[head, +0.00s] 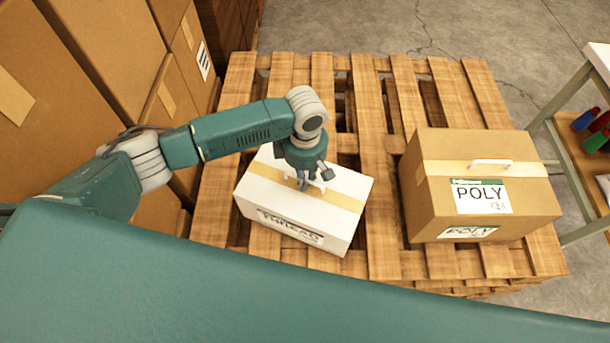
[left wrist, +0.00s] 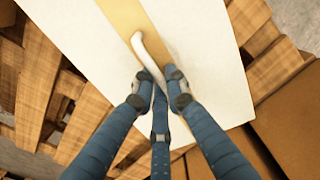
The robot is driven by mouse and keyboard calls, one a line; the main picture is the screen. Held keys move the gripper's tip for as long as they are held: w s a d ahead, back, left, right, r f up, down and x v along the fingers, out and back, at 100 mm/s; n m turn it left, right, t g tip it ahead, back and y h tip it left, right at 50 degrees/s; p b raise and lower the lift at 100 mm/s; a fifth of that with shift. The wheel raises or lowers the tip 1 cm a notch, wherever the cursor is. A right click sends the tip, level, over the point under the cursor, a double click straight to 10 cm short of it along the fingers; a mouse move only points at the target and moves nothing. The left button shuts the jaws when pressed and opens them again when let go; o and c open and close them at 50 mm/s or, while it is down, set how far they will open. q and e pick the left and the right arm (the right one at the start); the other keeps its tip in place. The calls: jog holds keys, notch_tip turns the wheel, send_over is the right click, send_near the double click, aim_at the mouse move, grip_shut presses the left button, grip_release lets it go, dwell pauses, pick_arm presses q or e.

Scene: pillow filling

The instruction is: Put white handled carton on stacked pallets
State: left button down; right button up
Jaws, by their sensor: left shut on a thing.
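The white handled carton (head: 290,205) rests on the stacked pallets (head: 384,211), on their left part, turned a little askew to the slats. A tan tape strip runs across its top and dark print marks its front side. My left gripper (head: 311,184) is over the carton's top, reaching down from above. In the left wrist view my left gripper (left wrist: 160,95) is shut on the white handle (left wrist: 146,52) of the white carton (left wrist: 205,40). Pallet slats show around the carton there. My right gripper is not in view.
A brown carton labelled POLY (head: 480,190), with a white handle, stands on the right part of the pallets. Tall brown boxes (head: 100,50) are stacked at the left. A shelf rack (head: 575,130) with coloured items stands at the right. Bare slats lie behind both cartons.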

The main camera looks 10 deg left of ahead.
pick_arm(q)
jog(key=shift+d, duration=0.1)
jog(key=c, duration=1.8)
grip_release()
jog(key=shift+o, duration=0.2)
notch_tip(320, 180, up, 12)
